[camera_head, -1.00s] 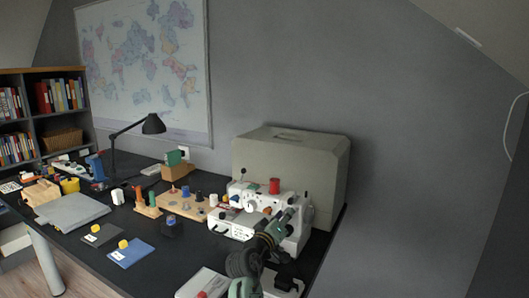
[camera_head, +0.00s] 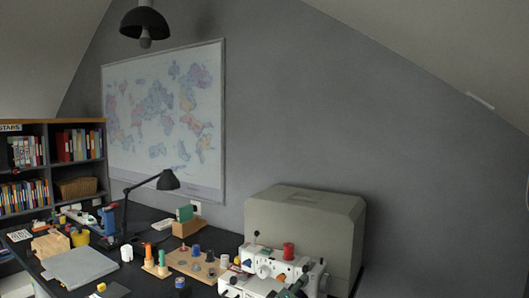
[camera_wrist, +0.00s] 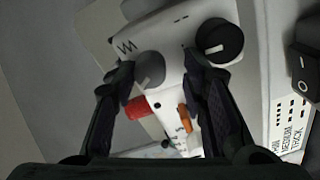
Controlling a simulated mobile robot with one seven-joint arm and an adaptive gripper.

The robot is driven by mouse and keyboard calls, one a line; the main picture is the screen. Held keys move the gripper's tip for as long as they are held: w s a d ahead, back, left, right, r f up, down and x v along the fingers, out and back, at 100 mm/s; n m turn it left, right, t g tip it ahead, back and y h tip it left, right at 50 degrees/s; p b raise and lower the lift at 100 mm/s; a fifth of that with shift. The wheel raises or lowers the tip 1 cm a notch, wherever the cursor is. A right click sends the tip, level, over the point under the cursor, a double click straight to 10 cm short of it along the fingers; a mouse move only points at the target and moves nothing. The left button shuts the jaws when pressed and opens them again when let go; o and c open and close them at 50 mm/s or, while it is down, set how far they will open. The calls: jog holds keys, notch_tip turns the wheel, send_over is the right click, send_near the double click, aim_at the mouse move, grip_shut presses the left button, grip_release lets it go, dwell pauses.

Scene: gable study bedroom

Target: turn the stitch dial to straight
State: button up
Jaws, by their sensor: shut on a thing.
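The white sewing machine (camera_head: 262,268) stands at the desk's right end, its lower part cut off in the head view. In the wrist view, a round grey dial (camera_wrist: 149,70) lies between the two fingers of my gripper (camera_wrist: 158,66), which I take as the stitch dial. A zigzag mark is printed at its upper left and a dashed line at its upper right. A pale line shows on the dial, but I cannot tell which mark it points to. My gripper is shut on this dial; the contact is partly hidden by the fingers.
A second, black dial (camera_wrist: 218,40) sits close to the right finger. A red spool (camera_wrist: 142,106) and an orange part (camera_wrist: 184,118) are near the fingers. A large grey case (camera_head: 305,226) stands behind the machine, and a lamp (camera_head: 167,181) stands farther left.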

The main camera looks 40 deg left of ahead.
jog(key=shift+s+a+f+g+y, duration=0.3)
jog(key=shift+s+a+f, duration=0.1)
jog(key=shift+a+f, duration=0.35)
jog(key=o, duration=0.8)
jog(key=shift+d, duration=0.1)
jog(key=shift+f, duration=0.1)
jog(key=v, duration=0.6)
jog(key=shift+s+f, duration=0.25)
jog(key=shift+s, duration=0.2)
jog(key=shift+w, duration=0.2)
